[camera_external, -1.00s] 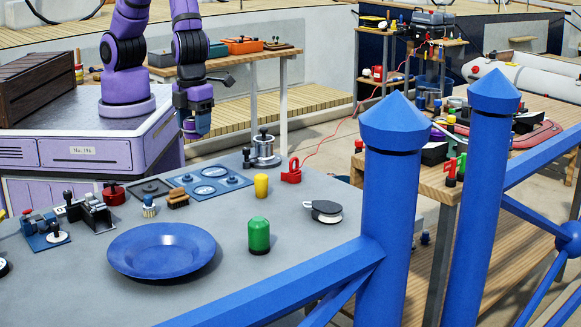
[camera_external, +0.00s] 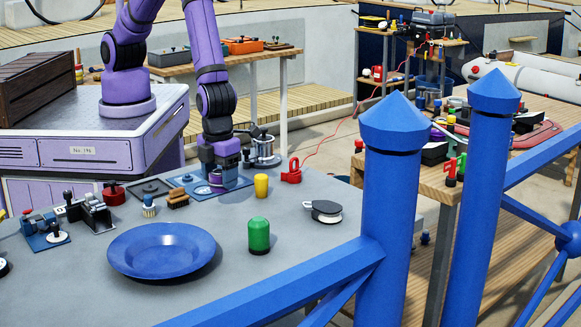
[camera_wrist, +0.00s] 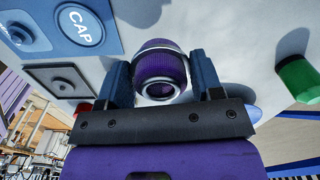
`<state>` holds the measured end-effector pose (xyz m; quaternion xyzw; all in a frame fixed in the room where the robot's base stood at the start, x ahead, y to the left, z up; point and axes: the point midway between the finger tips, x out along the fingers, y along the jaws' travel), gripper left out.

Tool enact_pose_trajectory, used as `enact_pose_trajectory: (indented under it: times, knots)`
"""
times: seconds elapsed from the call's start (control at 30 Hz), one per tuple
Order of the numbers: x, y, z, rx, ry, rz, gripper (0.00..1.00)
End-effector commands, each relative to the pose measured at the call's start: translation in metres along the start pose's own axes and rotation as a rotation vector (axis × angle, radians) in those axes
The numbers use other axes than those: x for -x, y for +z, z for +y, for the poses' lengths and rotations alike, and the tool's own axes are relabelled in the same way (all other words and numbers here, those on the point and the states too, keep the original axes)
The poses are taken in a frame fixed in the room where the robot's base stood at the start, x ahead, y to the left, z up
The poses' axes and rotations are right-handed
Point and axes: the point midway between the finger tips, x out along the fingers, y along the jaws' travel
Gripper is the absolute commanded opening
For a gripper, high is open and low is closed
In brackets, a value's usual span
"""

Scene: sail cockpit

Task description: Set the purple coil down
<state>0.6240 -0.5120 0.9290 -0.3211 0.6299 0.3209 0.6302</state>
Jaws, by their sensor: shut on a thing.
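The purple coil (camera_wrist: 160,70), a purple roll with silvery rims, sits between the two blue fingers of my gripper (camera_wrist: 162,82) in the wrist view. My gripper is shut on it. In the external view my gripper (camera_external: 219,178) is low over the right part of the blue panel (camera_external: 192,190) on the grey table. The coil is hard to tell from my purple gripper there, and I cannot tell whether it touches the surface. The panel also shows in the wrist view (camera_wrist: 98,50), with a round spot marked CAP.
A yellow cup (camera_external: 261,186) stands close right of my gripper, with a green cylinder (camera_external: 259,235) nearer the front. A metal winch-like device (camera_external: 265,152) stands behind. A brush (camera_external: 177,199) is to the left. A blue plate (camera_external: 161,250) fills the front left.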

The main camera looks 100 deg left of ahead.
Motion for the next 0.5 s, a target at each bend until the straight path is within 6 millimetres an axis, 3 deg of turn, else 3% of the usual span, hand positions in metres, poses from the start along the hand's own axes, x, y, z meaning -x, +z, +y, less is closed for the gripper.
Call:
enact_pose_trajectory:
  times: [0.23, 0.5]
  knots:
    - [-0.005, -0.004, -0.053, 0.0, -0.001, 0.001, 0.33]
    - [-0.007, -0.005, -0.073, -0.001, 0.0, 0.0, 0.33]
